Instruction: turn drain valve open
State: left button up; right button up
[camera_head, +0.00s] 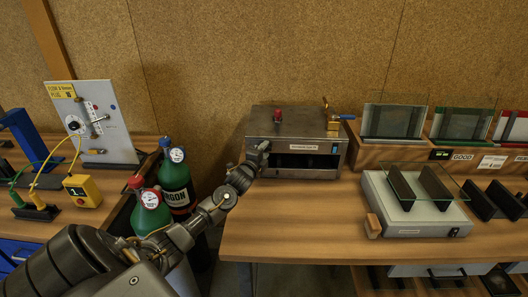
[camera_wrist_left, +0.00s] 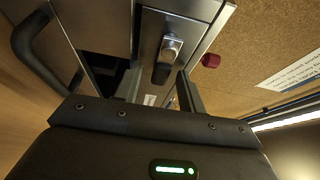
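A grey metal box (camera_head: 296,138) stands on the wooden table. A brass fitting with a blue lever (camera_head: 340,118) sits at its top right; I cannot tell whether this is the drain valve. My left gripper (camera_head: 264,147) is at the box's front left side. In the left wrist view its two fingers (camera_wrist_left: 160,88) are apart with nothing between their tips. A metal knob with a dark lower part (camera_wrist_left: 170,48) shows on the box just ahead of the fingers. Whether the fingers touch it cannot be told. My right gripper is out of view.
A red knob (camera_head: 278,115) tops the box. Two green gas bottles (camera_head: 176,180) stand left of the table, close to my left arm. A white device with glass plates (camera_head: 415,205) is at the right. The table front (camera_head: 300,225) is clear.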

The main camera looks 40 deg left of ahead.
pick_arm(q)
jog(key=shift+c, duration=0.4)
jog(key=c, duration=0.7)
grip_shut()
